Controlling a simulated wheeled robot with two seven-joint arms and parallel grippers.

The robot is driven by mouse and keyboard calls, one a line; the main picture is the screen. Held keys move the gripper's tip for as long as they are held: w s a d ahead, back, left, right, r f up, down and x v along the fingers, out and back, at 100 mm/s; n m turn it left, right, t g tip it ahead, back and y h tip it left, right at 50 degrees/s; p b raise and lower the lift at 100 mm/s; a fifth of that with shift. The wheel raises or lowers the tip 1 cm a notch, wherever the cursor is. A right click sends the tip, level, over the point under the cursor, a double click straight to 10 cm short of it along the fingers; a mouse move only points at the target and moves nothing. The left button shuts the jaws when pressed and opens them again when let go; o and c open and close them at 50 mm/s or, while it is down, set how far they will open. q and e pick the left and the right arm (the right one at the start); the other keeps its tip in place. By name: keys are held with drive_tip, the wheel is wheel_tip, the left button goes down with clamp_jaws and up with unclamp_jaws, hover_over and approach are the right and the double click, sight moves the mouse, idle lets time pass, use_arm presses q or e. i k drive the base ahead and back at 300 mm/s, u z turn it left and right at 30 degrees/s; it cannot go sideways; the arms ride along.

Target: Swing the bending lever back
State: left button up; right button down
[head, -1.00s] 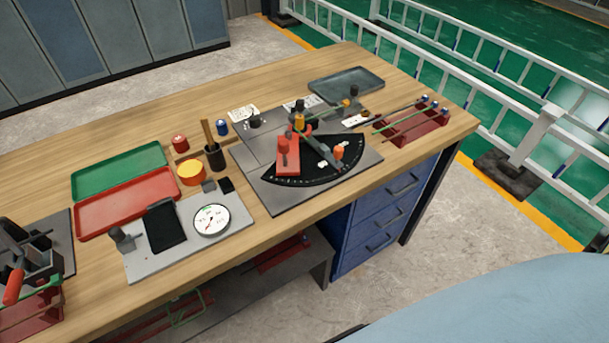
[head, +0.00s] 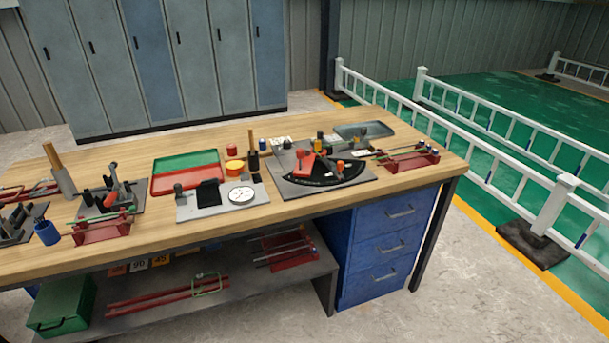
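The bending station is a grey plate (head: 284,186) on the right half of the workbench, with a black fan-shaped angle scale (head: 338,179) on it. A red block (head: 304,162) stands on the left of the scale. A dark lever (head: 329,162) with an orange knob (head: 340,164) at its near end appears to lie across the scale; its exact angle is too small to tell. Neither of my grippers is in the head view.
The wooden bench (head: 250,215) also bears a red tray (head: 187,185), a dial gauge (head: 241,195) on a plate, and a red rack with rods (head: 412,160). Blue drawers (head: 390,245) are below. White railings (head: 480,150) stand to the right. Bare floor lies in front.

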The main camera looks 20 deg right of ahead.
sight(303, 166)
drive_tip(key=u, duration=0.5)
drive_tip(key=i, duration=1.4)
drive_tip(key=z, duration=0.8)
